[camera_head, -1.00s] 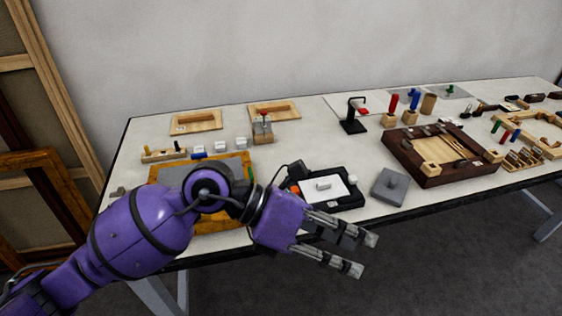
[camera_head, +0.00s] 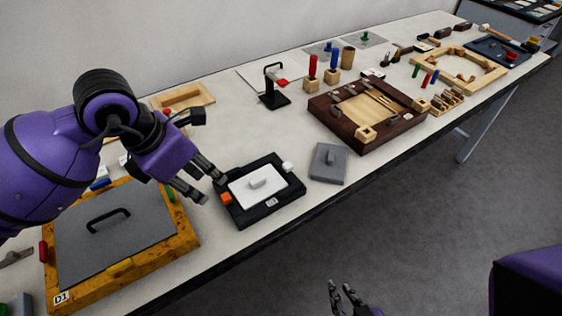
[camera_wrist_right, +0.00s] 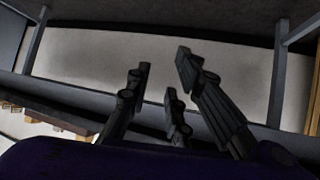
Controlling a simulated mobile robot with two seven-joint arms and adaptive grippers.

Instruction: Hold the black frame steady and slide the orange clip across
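The black frame (camera_head: 256,215) lies flat on the table in the head view, with a white panel (camera_head: 240,192) and a small grey handle in its middle. The orange clip (camera_head: 226,198) sits on the frame's left side. A white block (camera_head: 287,166) sits at its far right corner. My left gripper (camera_head: 212,188) is open, its fingers pointing at the frame's left side close to the orange clip; I cannot tell whether they touch. My right gripper (camera_head: 347,297) is low in front of the table, open and empty; it also shows in the right wrist view (camera_wrist_right: 163,68).
A yellow-brown frame (camera_head: 178,247) with a grey panel lies to the left, under my left arm. A grey block (camera_head: 329,163) lies just right of the black frame, with a dark wooden tray (camera_head: 375,141) beyond. The table's front edge is close.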

